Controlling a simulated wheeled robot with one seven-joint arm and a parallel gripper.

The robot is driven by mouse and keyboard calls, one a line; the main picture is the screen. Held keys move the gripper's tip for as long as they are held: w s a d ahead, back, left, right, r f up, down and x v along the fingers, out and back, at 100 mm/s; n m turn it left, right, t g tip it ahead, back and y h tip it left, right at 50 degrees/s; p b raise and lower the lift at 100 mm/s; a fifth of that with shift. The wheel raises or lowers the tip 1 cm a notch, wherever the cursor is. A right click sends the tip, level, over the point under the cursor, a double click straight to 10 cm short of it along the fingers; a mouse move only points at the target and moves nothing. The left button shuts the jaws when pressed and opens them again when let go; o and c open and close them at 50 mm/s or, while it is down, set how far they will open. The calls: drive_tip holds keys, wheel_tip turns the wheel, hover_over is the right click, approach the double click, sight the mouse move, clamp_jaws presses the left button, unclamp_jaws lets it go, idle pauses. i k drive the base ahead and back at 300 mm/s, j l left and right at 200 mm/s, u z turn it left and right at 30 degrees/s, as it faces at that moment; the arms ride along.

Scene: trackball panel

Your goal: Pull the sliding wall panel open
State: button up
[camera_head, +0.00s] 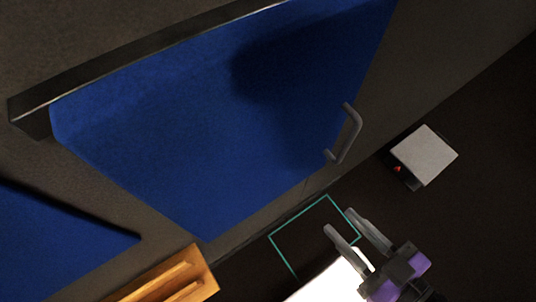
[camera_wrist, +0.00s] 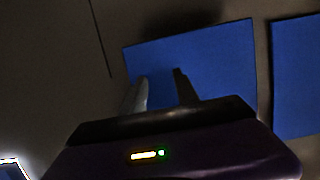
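The sliding wall panel (camera_head: 190,130) is a large blue board under a dark rail in the head view. A grey bar handle (camera_head: 349,135) stands out near its right edge. My gripper (camera_head: 340,221) is below the handle and apart from it, with its two grey fingers spread and nothing between them. In the wrist view my gripper (camera_wrist: 160,82) shows its fingers apart in front of a blue board (camera_wrist: 215,65). I cannot tell for sure whether this board is the panel. No handle can be made out in the wrist view.
A white-topped box (camera_head: 424,154) with a red spot sits right of the handle. A wooden piece (camera_head: 170,278) is at the bottom left. A teal outline (camera_head: 300,214) lies beside my gripper. Another blue board (camera_head: 50,245) is at the lower left. The rail (camera_head: 110,62) runs along the panel's top.

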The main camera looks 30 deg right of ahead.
sight(208, 130)
drive_tip(key=k+j, duration=0.75)
drive_tip(key=j+z, duration=0.05)
